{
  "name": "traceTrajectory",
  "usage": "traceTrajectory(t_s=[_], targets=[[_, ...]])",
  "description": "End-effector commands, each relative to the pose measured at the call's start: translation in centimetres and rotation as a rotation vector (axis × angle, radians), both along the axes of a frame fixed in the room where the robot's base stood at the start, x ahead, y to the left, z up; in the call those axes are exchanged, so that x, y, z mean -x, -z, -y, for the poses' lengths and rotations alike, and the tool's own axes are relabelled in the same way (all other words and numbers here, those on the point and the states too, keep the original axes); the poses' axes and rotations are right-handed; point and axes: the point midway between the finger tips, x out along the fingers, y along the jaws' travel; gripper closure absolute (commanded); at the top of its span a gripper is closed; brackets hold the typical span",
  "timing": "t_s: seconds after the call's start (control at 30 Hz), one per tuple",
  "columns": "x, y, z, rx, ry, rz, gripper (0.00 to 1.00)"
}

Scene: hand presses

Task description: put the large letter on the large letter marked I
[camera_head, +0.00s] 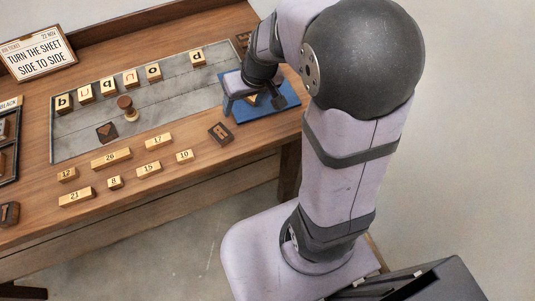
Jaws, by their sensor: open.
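I cannot pick out a letter marked I. My gripper (255,101) is open, low over the blue mat (285,112) at the right end of the slab. A small piece with a tan top (251,99) shows by its fingers; I cannot tell whether they touch it. The gripper and wrist hide part of the mat.
A dark-topped knob (125,102) and a dark block (107,131) stand on the slab. Several numbered blocks (110,157) and another dark block (221,132) lie in front. A sign (38,53) stands at back left; a dark tray (9,150) is at the left edge.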

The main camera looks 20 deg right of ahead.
Motion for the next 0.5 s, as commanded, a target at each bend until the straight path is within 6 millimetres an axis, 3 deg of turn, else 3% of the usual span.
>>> traceTrajectory(t_s=[0.03, 0.1, 0.2, 0.33, 0.5], targets=[[3.3, 0.7, -0.8, 0.012, -0.007, -0.063, 0.35], [7.2, 1.6, -1.1, 0.035, -0.003, -0.145, 0.35], [11.7, 2.5, -1.0, 0.074, 0.009, -0.234, 0.35], [15.2, 3.1, -0.6, 0.114, 0.020, -0.301, 0.35], [16.3, 3.3, -0.3, 0.131, 0.029, -0.323, 0.35]])
